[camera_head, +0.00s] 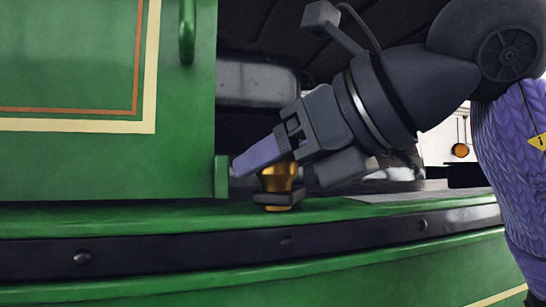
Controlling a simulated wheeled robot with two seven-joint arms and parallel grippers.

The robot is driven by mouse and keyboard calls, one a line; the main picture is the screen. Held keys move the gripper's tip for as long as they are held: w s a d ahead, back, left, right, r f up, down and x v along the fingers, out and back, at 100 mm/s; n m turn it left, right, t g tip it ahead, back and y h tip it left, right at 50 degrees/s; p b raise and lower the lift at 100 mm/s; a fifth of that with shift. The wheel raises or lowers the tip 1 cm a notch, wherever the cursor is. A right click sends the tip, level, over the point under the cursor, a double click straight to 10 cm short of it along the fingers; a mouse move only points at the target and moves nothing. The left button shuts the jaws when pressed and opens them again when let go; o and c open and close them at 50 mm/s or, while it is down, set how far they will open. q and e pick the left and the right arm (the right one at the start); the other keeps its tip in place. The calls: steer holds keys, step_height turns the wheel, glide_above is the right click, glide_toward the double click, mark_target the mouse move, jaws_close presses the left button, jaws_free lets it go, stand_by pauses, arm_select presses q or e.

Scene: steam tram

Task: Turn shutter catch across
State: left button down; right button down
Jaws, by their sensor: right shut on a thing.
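The shutter catch (278,178) looks like a small brass piece on a dark base, standing on the green ledge (130,218). My right gripper (268,160) reaches in from the upper right and is shut on the brass catch from above. One pale purple finger (258,156) lies across its top, and the finger and gripper body hide its upper part. The catch's exact turn is hard to tell. My left gripper is not in view.
A green panel (75,60) with cream and orange lines stands at left, with a green handle (187,30) at its edge. A dark riveted band (180,252) runs below the ledge. A dark opening lies behind my right arm. The ledge left of the catch is clear.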

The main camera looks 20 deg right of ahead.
steer(key=shift+y, duration=0.3)
steer(key=n+g+y+p, duration=0.1)
steer(key=n+g, duration=0.1)
steer(key=n+g+y+p, duration=0.1)
steer(key=n+y, duration=0.1)
steer(key=shift+r+n+g, duration=0.15)
steer(key=shift+n+g, duration=0.15)
steer(key=shift+g, duration=0.1)
steer(key=shift+n+g+y, duration=0.7)
steer(key=shift+n+g, duration=0.4)
steer(key=shift+g, duration=0.1)
steer(key=shift+c, duration=0.7)
jaws_free()
steer(key=shift+s+d, duration=0.1)
steer(key=shift+s+d, duration=0.1)
steer(key=shift+d, duration=0.2)
steer(key=v, duration=0.9)
